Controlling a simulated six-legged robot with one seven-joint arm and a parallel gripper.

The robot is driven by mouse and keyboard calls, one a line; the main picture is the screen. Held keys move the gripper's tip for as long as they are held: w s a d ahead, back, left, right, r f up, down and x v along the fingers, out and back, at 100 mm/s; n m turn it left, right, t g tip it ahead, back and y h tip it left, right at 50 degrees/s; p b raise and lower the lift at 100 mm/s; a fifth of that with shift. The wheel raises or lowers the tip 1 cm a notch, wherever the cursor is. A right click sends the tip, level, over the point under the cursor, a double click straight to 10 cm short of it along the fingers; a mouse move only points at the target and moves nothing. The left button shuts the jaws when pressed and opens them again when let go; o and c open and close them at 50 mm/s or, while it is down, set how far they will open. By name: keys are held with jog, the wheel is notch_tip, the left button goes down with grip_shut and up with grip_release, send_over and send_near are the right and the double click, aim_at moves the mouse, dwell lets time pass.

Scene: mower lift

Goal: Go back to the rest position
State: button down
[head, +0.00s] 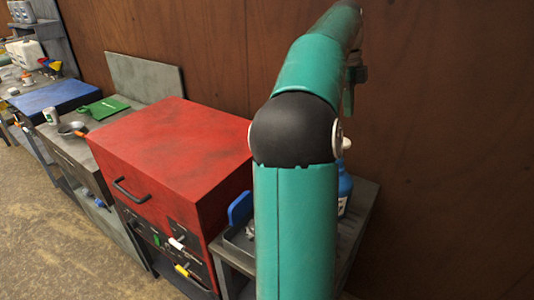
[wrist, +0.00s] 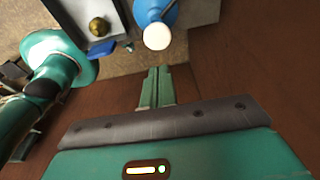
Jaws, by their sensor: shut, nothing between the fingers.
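My gripper shows in the wrist view (wrist: 158,72), with its two green fingers close together and nothing between them. It is in the air near a blue bottle with a white cap (wrist: 155,14), apart from it as far as I can tell. In the head view my green arm rises in the middle and bends away at the top. Part of my gripper (head: 349,98) shows at the upper right of the arm. The blue bottle (head: 345,190) is partly hidden behind the arm.
A red cabinet (head: 175,150) with a black handle stands left of my arm. A low grey side table (head: 362,215) holds a dark tray (head: 238,243). Benches with a blue case (head: 55,97) and a pan (head: 72,128) run left. A brown wall (head: 450,130) stands behind.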

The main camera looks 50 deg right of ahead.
jog(key=w+a+f+n+t, duration=0.1)
jog(key=w+a+n+t, duration=0.15)
jog(key=a+n, duration=0.5)
jog(key=w+a+f+n+t, duration=0.15)
jog(key=w+a+n, duration=0.3)
jog(key=a, duration=0.65)
jog(key=w+a+f+n+t, duration=0.1)
jog(key=w+a+f+n, duration=0.15)
jog(key=a+n, duration=0.55)
jog(key=s+a+f+n+t, duration=0.1)
jog(key=s+a+f+n, duration=0.1)
jog(key=a+n, duration=0.2)
jog(key=s+a+f+n+t, duration=0.1)
jog(key=a+n, duration=0.4)
jog(key=a, duration=0.6)
jog(key=s+a+f+n, duration=0.3)
jog(key=a+f+n, duration=0.2)
jog(key=a, duration=0.2)
jog(key=shift+a+t, duration=0.3)
jog(key=shift+t, duration=0.1)
